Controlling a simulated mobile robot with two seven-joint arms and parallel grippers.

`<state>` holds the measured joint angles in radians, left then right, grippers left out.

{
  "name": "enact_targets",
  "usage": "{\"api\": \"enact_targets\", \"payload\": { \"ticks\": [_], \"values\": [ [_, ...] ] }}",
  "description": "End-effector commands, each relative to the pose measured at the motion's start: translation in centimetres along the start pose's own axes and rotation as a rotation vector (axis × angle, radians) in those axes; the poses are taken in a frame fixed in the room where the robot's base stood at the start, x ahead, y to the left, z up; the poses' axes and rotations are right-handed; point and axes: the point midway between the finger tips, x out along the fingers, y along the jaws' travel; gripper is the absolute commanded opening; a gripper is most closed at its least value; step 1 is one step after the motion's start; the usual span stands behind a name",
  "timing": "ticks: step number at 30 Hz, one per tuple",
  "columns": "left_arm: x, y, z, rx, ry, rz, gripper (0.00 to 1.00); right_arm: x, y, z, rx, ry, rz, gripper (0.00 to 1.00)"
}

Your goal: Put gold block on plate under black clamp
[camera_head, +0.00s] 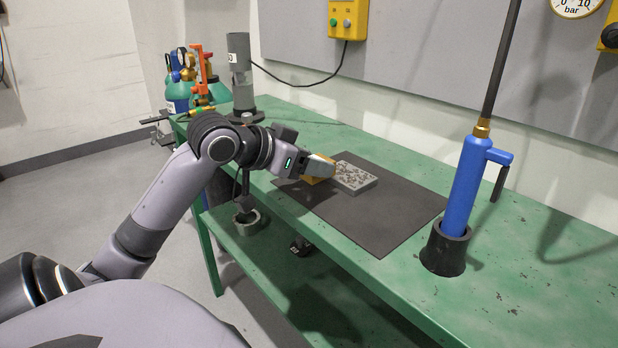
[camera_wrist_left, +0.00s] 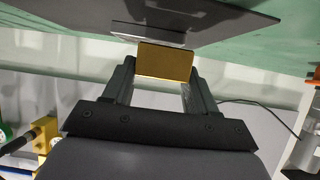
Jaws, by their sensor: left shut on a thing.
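The gold block (camera_head: 316,180) is between the fingers of my left gripper (camera_head: 320,167), which is shut on it just left of the plate. In the left wrist view the gold block (camera_wrist_left: 165,62) spans the gap between the two fingertips. The grey speckled plate (camera_head: 356,179) lies flat on a dark mat (camera_head: 385,215). Part of the plate (camera_wrist_left: 148,36) shows behind the block in the left wrist view. I cannot tell whether the block touches the plate or mat. I cannot make out a black clamp over the plate. My right gripper is not in view.
The mat lies on a green workbench (camera_head: 540,270). A blue torch-like tool (camera_head: 465,190) stands in a black holder (camera_head: 445,250) at the right. A grey cylinder (camera_head: 240,75) stands at the bench's far left. The mat's right part is clear.

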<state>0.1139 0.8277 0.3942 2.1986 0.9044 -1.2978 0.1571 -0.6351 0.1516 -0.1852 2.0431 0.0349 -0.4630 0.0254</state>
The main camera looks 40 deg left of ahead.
Motion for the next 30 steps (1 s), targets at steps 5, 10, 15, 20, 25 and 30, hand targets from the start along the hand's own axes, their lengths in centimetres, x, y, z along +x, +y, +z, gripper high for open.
{"api": "enact_targets", "payload": {
  "ticks": [5, 10, 15, 20, 25, 30],
  "values": [
    [1.2, 0.0, 2.1, 0.0, 0.006, -0.001, 0.0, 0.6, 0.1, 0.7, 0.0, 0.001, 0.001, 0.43],
    [1.2, 0.0, 2.2, 0.002, 0.007, -0.002, 0.0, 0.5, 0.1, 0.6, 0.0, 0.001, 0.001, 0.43],
    [1.3, 0.0, 2.3, 0.002, 0.006, -0.001, 0.0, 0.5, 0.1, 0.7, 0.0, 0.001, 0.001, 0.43],
    [1.4, 0.0, 2.7, 0.0, -0.002, 0.001, 0.83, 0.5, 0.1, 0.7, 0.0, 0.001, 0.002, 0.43],
    [1.4, 0.0, 2.6, 0.0, -0.002, 0.0, 0.83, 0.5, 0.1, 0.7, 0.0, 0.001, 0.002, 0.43],
    [1.2, 0.0, 2.4, 0.0, -0.001, 0.0, 0.83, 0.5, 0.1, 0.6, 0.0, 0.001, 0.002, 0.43]
  ]
}}
